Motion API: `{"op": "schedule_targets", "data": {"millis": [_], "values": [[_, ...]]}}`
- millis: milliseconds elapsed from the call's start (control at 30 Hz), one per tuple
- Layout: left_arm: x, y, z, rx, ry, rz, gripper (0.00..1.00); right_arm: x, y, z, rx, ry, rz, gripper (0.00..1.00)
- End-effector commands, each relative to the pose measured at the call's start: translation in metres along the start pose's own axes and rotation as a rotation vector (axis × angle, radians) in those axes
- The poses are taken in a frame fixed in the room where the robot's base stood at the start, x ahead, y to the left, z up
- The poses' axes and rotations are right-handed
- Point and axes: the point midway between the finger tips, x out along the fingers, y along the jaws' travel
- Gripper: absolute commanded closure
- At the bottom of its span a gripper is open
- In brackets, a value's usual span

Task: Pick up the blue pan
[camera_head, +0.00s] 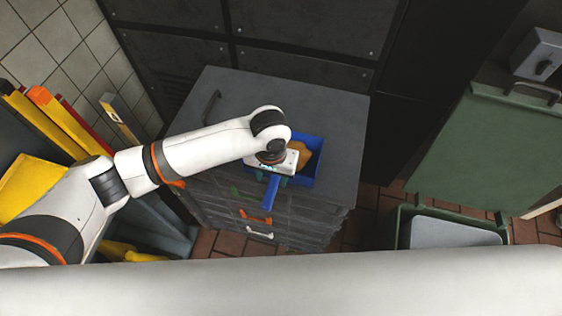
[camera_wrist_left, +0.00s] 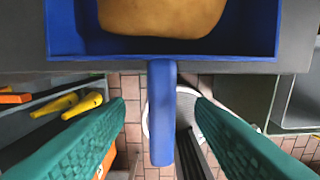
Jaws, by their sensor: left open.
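The blue pan (camera_head: 313,144) is square and stands on top of the grey cabinet, with its handle (camera_head: 271,192) reaching out past the cabinet's front edge. A brown-yellow food piece (camera_head: 301,155) lies in the pan. The pan's near wall (camera_wrist_left: 180,48) also shows in the left wrist view, with the blue handle (camera_wrist_left: 161,110) pointing down the picture. My left gripper (camera_wrist_left: 160,110) is open, its green fingers on either side of the handle and apart from it. In the head view my left gripper hides part of the pan. My right gripper is not in view.
The grey cabinet top (camera_head: 215,110) is otherwise clear, with a dark handle (camera_head: 211,106) at its left. An open green container (camera_head: 448,230) stands to the right. Yellow and orange items (camera_head: 60,120) are at the left. Brick floor lies below.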

Motion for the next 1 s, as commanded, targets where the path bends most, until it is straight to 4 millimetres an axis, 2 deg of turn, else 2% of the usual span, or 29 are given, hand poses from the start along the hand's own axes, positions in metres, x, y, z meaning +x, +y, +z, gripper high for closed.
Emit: {"op": "schedule_targets", "data": {"millis": [267,533,833,867,1000], "values": [[0.021,-0.001,0.002,0.001,-0.001,0.0,0.51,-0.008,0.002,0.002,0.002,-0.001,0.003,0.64],[0.059,-0.002,0.004,0.002,0.0,0.0,0.51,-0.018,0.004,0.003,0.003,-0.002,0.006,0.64],[0.067,-0.002,0.005,0.003,-0.003,-0.002,0.51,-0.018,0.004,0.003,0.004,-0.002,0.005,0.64],[0.067,-0.002,0.005,0.003,-0.003,-0.002,0.53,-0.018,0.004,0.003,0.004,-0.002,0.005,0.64],[0.067,-0.002,0.005,0.003,-0.003,-0.002,0.75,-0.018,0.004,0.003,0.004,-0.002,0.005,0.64]]}}
